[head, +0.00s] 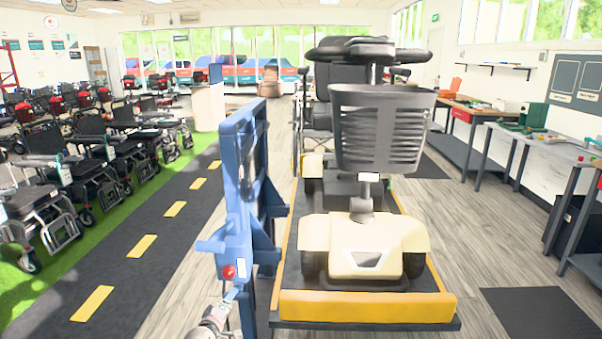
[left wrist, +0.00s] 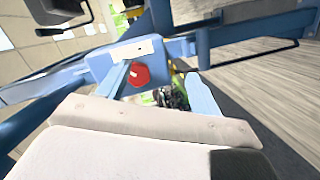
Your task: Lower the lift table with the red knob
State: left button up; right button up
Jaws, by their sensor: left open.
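The red knob (head: 229,271) sits low on the blue control plate of the lift's upright frame (head: 238,150). It also shows in the left wrist view as a red knob (left wrist: 138,76) below a white label. The lift table (head: 365,306), dark with yellow edges, carries a cream scooter (head: 365,240) with a grey basket. My left gripper (head: 232,293) is just below the knob in the head view. In the left wrist view its fingers (left wrist: 160,88) are spread apart, with the knob near the left finger. I cannot tell whether they touch. My right gripper is not in view.
Workbenches (head: 540,140) line the right wall, and a dark mat (head: 540,314) lies on the wooden floor there.

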pick_arm(q)
jog(key=s+d+r+m+g+p, duration=0.1)
jog(key=s+d+r+m+g, duration=0.25)
jog(key=s+m, duration=0.35)
jog(key=s+d+r+m+g, duration=0.3)
jog(key=s+d+m+g, duration=0.1)
jog(key=s, duration=0.5)
jog(key=s+d+f+m+g+p, duration=0.1)
jog(key=s+d+f+g+p, duration=0.1)
jog(key=s, duration=1.7)
jog(key=s+d+f+m+g+y+p, duration=0.1)
jog(key=s+f+g, duration=0.3)
jog(key=s, duration=1.6)
jog(key=shift+s+d+m+p, duration=0.2)
jog(key=shift+d+m+p, duration=0.1)
jog(key=shift+d+p, duration=0.45)
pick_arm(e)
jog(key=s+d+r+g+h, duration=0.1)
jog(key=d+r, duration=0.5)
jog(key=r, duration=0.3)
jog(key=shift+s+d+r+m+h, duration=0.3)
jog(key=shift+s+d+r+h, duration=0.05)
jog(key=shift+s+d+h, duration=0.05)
